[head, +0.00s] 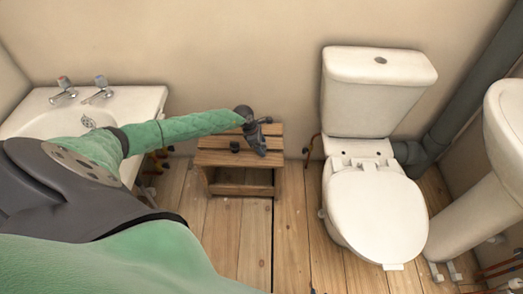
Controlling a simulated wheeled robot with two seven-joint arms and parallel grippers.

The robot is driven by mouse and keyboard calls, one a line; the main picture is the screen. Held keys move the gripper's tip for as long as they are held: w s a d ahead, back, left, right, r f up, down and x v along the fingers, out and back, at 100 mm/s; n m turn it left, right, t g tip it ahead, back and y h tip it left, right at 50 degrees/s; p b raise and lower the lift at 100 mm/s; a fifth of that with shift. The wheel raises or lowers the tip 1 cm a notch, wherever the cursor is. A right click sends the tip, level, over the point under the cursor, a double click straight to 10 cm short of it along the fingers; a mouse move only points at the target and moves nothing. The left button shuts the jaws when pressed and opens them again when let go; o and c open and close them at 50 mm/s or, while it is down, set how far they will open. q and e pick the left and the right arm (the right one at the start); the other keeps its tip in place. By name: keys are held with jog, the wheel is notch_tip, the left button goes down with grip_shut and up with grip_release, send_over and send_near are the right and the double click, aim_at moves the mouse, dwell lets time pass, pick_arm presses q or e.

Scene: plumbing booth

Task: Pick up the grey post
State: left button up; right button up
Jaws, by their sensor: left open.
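A small dark object (234,147), perhaps the grey post, is on the slatted top of a wooden stool (214,158). It is too small to tell its exact shape. My left arm reaches in from the left over the sink. My left gripper (262,138) is open over the right part of the stool top, just to the right of the small dark object. I see nothing clearly between its fingers. I cannot tell whether it touches the stool. My right gripper is not in view.
A white sink (142,103) with two taps stands at the left under my arm. A white toilet (372,205) stands right of the stool. A grey drain pipe (468,95) and a white pedestal basin (470,180) are at the far right. The plank floor (295,235) before the stool is clear.

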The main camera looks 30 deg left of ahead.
pick_arm(q)
jog(key=c, duration=1.1)
jog(key=shift+o, duration=0.2)
